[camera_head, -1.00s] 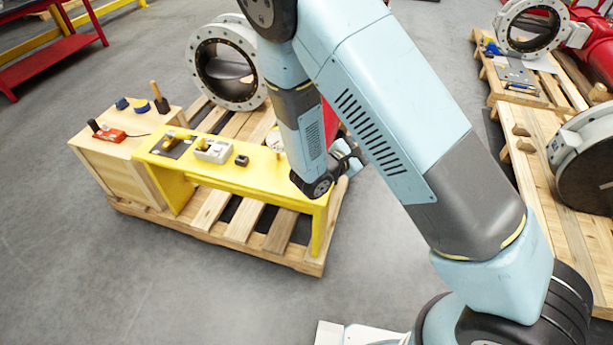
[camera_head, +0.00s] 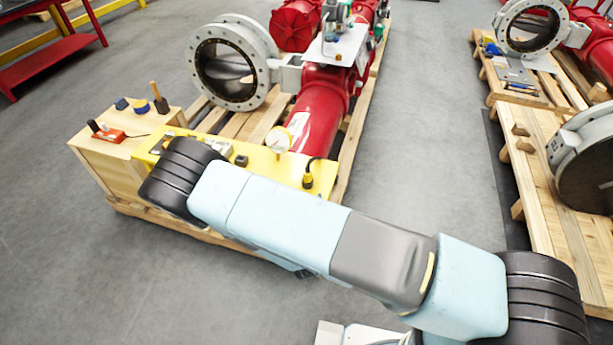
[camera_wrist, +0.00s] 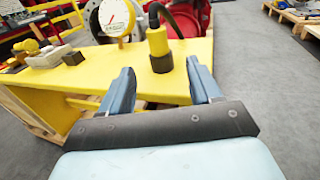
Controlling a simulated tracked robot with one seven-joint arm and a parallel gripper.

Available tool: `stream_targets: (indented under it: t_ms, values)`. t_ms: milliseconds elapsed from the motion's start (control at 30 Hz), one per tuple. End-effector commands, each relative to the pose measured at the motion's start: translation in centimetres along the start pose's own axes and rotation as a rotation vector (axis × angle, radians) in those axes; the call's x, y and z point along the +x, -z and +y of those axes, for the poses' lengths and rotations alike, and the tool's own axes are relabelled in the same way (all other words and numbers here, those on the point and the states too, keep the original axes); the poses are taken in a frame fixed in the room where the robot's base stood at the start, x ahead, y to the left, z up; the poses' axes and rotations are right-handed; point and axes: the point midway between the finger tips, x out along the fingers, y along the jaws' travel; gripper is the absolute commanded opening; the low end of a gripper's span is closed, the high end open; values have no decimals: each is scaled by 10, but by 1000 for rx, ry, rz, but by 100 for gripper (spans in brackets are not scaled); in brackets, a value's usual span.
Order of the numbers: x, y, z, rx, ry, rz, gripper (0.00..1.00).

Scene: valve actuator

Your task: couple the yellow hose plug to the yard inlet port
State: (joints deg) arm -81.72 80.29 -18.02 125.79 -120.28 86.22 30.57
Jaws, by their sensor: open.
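The yellow hose plug (camera_wrist: 157,41) stands upright on the yellow bench (camera_wrist: 150,78) in the wrist view, with a dark ring at its foot and a black hose curving from its top. It also shows near the bench's right end in the head view (camera_head: 308,180). My gripper (camera_wrist: 160,78) is open and empty. In the wrist view, the plug appears between and beyond its two blue fingers, not touching them. My arm hides the gripper in the head view. A small dark block (camera_head: 241,160) sits further left on the bench; I cannot tell whether it is the inlet port.
A pale box with a yellow knob (camera_wrist: 49,57) sits further left. Red pipework (camera_head: 318,105) and a flanged ring (camera_head: 233,65) lie behind. Grey floor is open to the right.

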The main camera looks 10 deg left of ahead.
Motion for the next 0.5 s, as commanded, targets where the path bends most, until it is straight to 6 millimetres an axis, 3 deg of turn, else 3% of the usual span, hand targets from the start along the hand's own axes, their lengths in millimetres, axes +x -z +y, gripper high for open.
stream_targets:
  t_ms: [300, 500]
  values:
    - [54, -1, -1, 1, 3, -1, 63]
    - [73, -1, 0, 0, 3, 0, 63]
